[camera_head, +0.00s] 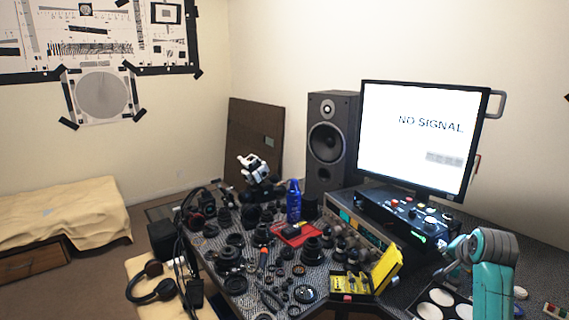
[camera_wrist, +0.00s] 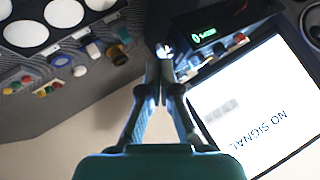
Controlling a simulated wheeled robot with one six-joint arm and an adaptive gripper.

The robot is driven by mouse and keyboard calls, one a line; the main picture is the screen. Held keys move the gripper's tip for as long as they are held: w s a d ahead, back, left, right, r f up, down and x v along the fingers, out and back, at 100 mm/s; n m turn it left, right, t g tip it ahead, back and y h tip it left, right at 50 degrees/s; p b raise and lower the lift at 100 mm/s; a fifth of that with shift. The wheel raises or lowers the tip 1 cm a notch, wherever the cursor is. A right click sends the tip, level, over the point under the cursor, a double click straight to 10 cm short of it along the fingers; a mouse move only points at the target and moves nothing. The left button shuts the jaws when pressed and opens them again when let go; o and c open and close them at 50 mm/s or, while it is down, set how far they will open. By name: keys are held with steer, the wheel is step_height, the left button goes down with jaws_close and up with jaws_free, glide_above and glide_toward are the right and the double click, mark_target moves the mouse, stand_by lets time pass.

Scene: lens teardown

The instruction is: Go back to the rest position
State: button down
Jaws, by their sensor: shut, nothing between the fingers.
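My gripper (camera_wrist: 158,72) shows in the wrist view with its two dark fingers together at the tips and nothing between them. Its teal body fills the bottom middle of that view. The tips are in front of a dark box with a green display (camera_wrist: 206,36), without visible contact. In the head view my teal and grey arm (camera_head: 492,272) rises at the lower right, near the right side of the bench; the fingertips cannot be made out there.
A monitor reading "NO SIGNAL" (camera_head: 418,130) stands behind a control box (camera_head: 408,216). A speaker (camera_head: 330,142) stands left of it. Several lens parts crowd the bench's left and middle, with a blue bottle (camera_head: 294,201) and a yellow case (camera_head: 386,270). White discs (camera_head: 441,297) lie near my arm.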

steer(key=s+a+f+n+t, duration=0.1)
steer(key=s+a+f, duration=0.45)
steer(key=f, duration=0.25)
steer(key=s+a+f+n, duration=0.2)
steer(key=s+a+f, duration=0.2)
steer(key=s+f, duration=0.3)
steer(key=s+a+f+n+t, duration=0.1)
steer(key=s+a+f, duration=0.4)
steer(key=f, duration=0.4)
steer(key=s+a+f+n+t, duration=0.15)
steer(key=s+a, duration=0.25)
steer(key=s, duration=0.6)
steer(key=s+a+f+n, duration=0.15)
steer(key=s+a, duration=0.25)
steer(key=s, duration=0.5)
steer(key=s+a+r+n+y, duration=0.1)
steer(key=s+r, duration=0.3)
steer(key=s, duration=0.4)
steer(key=s+a+r+n+t, duration=0.1)
steer(key=s+a+r+n, duration=0.1)
steer(key=s+r, duration=0.3)
steer(key=s+a+r+n+t+y, duration=0.1)
steer(key=s+r, duration=0.3)
steer(key=s, duration=0.7)
steer(key=shift+s+a+r+n+y, duration=0.3)
steer(key=shift+a+r, duration=0.1)
steer(key=shift+a, duration=0.35)
